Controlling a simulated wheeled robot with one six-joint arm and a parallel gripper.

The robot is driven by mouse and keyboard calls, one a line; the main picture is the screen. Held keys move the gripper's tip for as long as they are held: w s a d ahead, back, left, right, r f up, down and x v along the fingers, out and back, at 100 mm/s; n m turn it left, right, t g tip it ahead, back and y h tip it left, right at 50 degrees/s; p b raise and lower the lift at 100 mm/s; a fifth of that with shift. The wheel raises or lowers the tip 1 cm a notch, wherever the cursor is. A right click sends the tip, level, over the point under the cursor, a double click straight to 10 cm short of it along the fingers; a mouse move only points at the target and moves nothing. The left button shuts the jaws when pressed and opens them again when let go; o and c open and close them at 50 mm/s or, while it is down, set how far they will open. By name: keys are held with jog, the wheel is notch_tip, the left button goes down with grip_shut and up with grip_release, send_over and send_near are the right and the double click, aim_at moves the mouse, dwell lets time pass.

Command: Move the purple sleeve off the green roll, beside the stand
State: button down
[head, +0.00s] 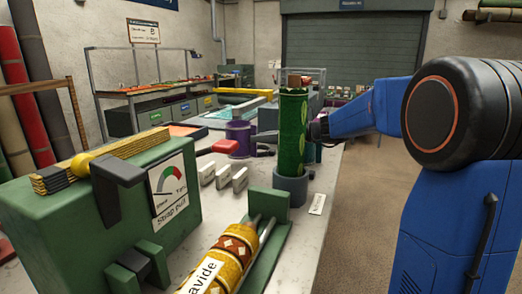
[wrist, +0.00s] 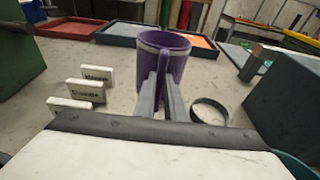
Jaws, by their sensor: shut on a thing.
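The purple sleeve (head: 239,137) is an open-topped tube with a pale band near its rim. It is upright and off the green roll, to its left in the head view. In the wrist view the sleeve (wrist: 168,55) is ahead of my gripper (wrist: 162,90), whose fingers are shut on its purple tab. I cannot tell whether its base touches the table. The green roll (head: 292,125) stands upright in a grey round stand (head: 290,188). In the head view my gripper (head: 262,138) is partly hidden behind the roll.
Several white label blocks (head: 223,177) stand on the table left of the stand; they also show in the wrist view (wrist: 88,91). A dark ring (wrist: 210,110) lies right of the sleeve. A green gauge box (head: 150,200) and a yellow roll (head: 235,245) are in front.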

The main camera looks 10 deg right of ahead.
jog(key=shift+f, duration=1.95)
jog(key=shift+f, duration=0.15)
jog(key=c, duration=1.8)
grip_release()
jog(key=shift+d+r, duration=0.15)
jog(key=shift+r, duration=0.05)
jog(key=v, duration=1.2)
jog(key=shift+f, duration=0.1)
